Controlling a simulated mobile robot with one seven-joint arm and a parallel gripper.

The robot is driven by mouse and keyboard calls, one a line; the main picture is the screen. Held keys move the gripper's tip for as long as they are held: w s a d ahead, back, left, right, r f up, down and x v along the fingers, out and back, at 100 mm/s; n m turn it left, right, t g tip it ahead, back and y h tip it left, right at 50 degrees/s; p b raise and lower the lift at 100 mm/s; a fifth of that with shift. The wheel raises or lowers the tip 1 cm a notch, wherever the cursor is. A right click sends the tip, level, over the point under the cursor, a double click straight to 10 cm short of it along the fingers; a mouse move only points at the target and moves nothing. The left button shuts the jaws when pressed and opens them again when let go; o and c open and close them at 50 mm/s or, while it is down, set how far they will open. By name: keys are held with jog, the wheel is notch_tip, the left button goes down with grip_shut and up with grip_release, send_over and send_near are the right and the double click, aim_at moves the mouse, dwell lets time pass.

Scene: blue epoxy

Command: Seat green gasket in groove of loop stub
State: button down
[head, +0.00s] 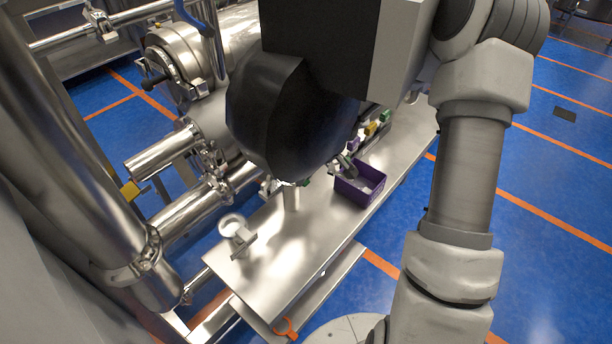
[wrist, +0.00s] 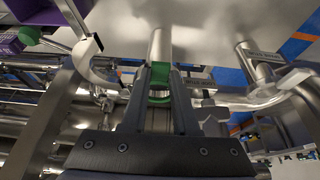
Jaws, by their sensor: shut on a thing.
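A bare steel tube (wrist: 158,46), which looks like the loop stub, stands from the bench directly beyond the fingertips. The tube's end and its groove are hidden by the fingers, so I cannot tell whether the gasket touches it. In the head view an upright steel stub (head: 291,198) stands on the bench under my dark wrist, which hides most of my gripper.
A purple bin (head: 358,190) and small coloured parts stand farther along. Large steel piping (head: 165,150) lies close on the left.

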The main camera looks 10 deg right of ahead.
jog(key=c, duration=0.6)
grip_release()
jog(key=p+v, duration=0.4)
jog(key=v, duration=0.1)
jog(key=p+v, duration=0.2)
jog(key=v, duration=1.5)
jog(key=shift+r+p, duration=0.3)
jog(key=shift+p, duration=0.1)
